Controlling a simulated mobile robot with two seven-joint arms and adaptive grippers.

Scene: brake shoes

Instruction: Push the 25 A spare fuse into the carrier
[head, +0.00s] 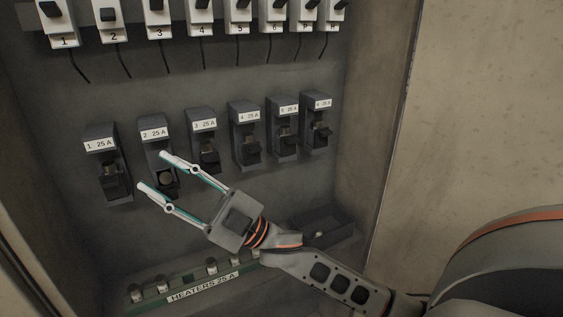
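Several dark fuse carriers labelled 25 A hang in a row on the panel in the head view. My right gripper (152,170) is open, its two fingers spread apart, with the tips in front of the lower part of carrier 2 (154,134). A small roundish piece (167,178) shows at the bottom of carrier 2, between the fingers' directions; I cannot tell if it is a fuse. No object is visibly gripped. Several small capped pieces, perhaps spare fuses (211,265), stand on a rail (190,279) labelled HEATERS 25 A. My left gripper is not in view.
Carrier 1 (101,146) is left of the gripper and carrier 3 (204,126) is right of it. White numbered switches (159,18) line the top. A dark open bin (342,232) with a small pale item sits low right, behind my arm. Cabinet walls bound both sides.

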